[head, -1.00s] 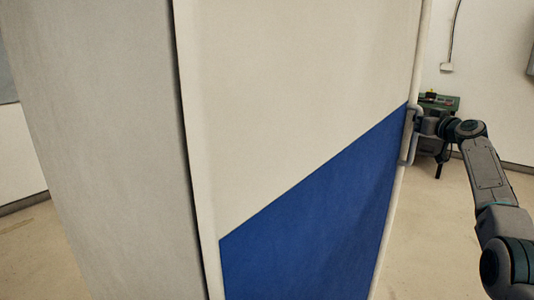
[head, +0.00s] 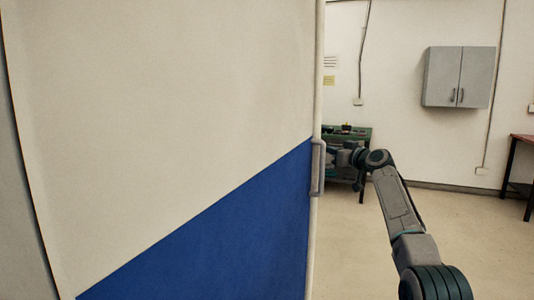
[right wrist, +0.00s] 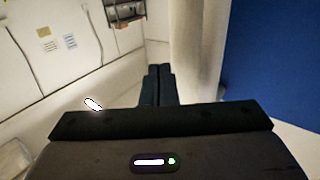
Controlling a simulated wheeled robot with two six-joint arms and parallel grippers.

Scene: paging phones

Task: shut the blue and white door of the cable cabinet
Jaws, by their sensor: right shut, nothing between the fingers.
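The blue and white door (head: 190,130) fills the left of the head view, white above and blue below a slanted line. Its grey handle (head: 318,168) is on its right edge. I cannot tell how far the door stands open. My right gripper (head: 333,157) is beside the handle at the right edge, its tips partly hidden there. In the right wrist view its fingers (right wrist: 158,74) are shut and empty, left of the door's pale edge (right wrist: 198,50) and blue face (right wrist: 275,60). I cannot tell whether they touch the door. My left gripper is out of view.
A green-topped bench (head: 348,130) with small items stands behind my right gripper. A grey wall cupboard (head: 458,76) hangs on the far wall, and a dark red table (head: 522,150) is at the far right. The floor (head: 470,225) on the right is clear.

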